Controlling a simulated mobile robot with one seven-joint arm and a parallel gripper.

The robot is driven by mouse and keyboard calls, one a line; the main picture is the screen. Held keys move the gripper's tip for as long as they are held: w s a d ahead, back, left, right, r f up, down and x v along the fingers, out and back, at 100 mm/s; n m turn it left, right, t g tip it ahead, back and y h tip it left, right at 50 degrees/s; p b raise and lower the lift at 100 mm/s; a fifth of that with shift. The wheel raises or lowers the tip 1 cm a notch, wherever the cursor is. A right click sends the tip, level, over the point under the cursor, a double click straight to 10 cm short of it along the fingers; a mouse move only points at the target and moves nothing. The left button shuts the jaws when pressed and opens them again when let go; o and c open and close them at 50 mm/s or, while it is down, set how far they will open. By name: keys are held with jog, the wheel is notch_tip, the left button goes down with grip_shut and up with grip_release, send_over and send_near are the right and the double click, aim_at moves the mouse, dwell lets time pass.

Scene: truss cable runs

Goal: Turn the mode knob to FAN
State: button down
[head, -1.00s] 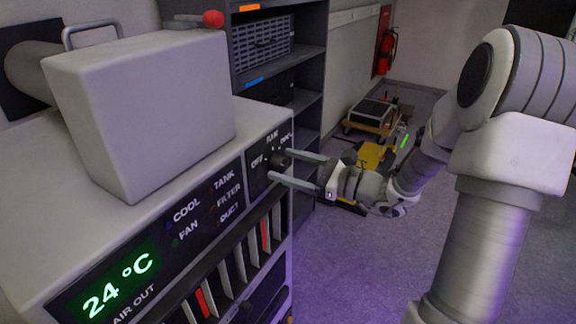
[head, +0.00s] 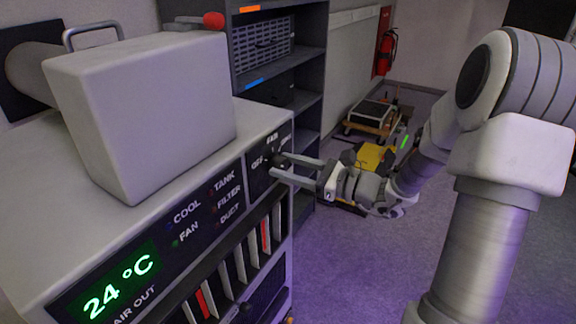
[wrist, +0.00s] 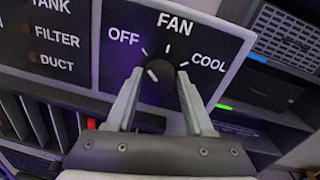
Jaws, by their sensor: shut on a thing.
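The mode knob (wrist: 160,78) is a dark round knob on a black panel (wrist: 212,35) marked OFF, FAN and COOL. In the wrist view a short white mark on the knob sits on its left side and slants up-left, toward the OFF side rather than the FAN tick at the top. My gripper (wrist: 160,73) is shut on the knob, one finger on each side. In the head view the knob (head: 277,161) is at the panel's right end, partly hidden by the fingers. A green display (head: 113,284) on the same unit reads 24 °C.
A large pale box-shaped duct (head: 150,115) stands on top of the unit. Slotted filters (head: 240,262) sit below the panel. A dark shelf (head: 283,60) stands behind. Yellow equipment (head: 375,157) and a cart (head: 371,117) are on the floor beyond my gripper.

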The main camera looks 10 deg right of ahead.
jog(key=shift+r, duration=0.1)
jog(key=m+p, duration=0.2)
jog(key=p, duration=0.1)
jog(key=shift+r, duration=0.15)
jog(key=m+p, duration=0.2)
jog(key=p, duration=0.1)
jog(key=shift+m+p, duration=0.3)
jog(key=m+p, duration=0.3)
jog(key=shift+t, duration=0.3)
jog(key=shift+d+f+m+p, duration=0.1)
jog(key=shift+f+m+p, duration=0.15)
jog(key=shift+m+p, duration=0.85)
jog(key=shift+f, duration=0.1)
jog(key=shift+c, duration=1.4)
grip_release()
